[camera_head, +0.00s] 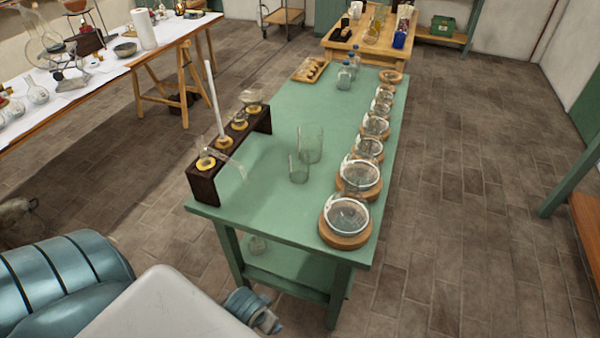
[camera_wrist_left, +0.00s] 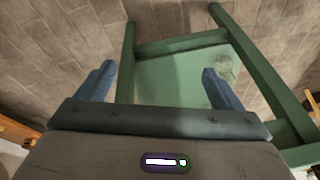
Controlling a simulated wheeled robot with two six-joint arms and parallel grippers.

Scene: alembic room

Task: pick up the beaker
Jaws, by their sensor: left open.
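Two clear glass beakers stand upright on the green table: a taller beaker (camera_head: 311,143) and, just in front of it, a smaller beaker (camera_head: 298,168). I cannot tell which one the task means. In the left wrist view my left gripper (camera_wrist_left: 158,88) is open, with nothing between its two blue fingers. It faces the table's lower green shelf (camera_wrist_left: 170,85), and the beakers on the tabletop are out of that view. In the head view my left arm is at the bottom left, in front of the table and apart from the beakers. My right gripper is not in view.
Several round glass vessels on wooden rings line the table's right edge (camera_head: 346,218). A dark wooden rack (camera_head: 203,187) with a tall rod stands at the left edge. Blue-capped bottles (camera_head: 344,77) stand farther back. A clear glass vessel (camera_head: 257,245) sits on the lower shelf.

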